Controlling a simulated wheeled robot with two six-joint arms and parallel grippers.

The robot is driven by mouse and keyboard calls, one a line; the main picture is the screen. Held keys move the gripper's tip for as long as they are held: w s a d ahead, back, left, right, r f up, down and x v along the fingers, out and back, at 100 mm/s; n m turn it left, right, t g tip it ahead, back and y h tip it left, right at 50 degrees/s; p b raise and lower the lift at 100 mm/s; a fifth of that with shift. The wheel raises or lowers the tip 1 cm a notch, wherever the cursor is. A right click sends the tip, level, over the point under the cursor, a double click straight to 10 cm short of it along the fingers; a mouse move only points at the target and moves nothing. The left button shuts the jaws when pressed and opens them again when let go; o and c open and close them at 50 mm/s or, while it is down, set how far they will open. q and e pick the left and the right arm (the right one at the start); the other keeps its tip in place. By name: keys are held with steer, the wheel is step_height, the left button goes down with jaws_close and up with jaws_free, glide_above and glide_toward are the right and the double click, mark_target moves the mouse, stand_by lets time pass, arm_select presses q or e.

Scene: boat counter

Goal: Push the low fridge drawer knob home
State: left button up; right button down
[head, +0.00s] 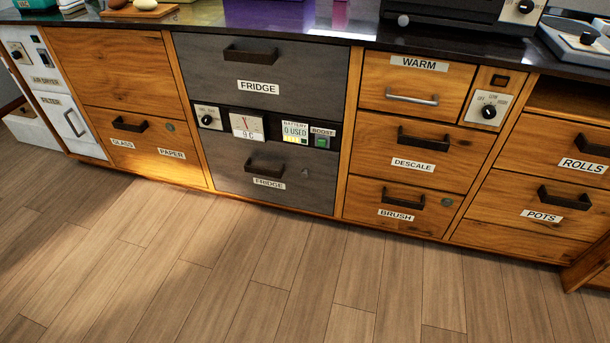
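The low fridge drawer (232,183) is a dark grey front at the bottom of the middle cabinet, with a dark bar handle (263,166) and a white FRIDGE label (269,184). Its small grey knob (305,171) sits to the right of the handle. The knob seems to stand out a little from the front, but it is too small to be sure. The drawer looks closed. Neither of my grippers is in view.
Above the drawer is a control strip with a dial (207,118), gauge (247,126) and BOOST switch (322,142). Wooden drawers flank it; the glass-paper and brush drawers carry round locks (170,127) (447,202). The wooden floor (230,270) in front is clear.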

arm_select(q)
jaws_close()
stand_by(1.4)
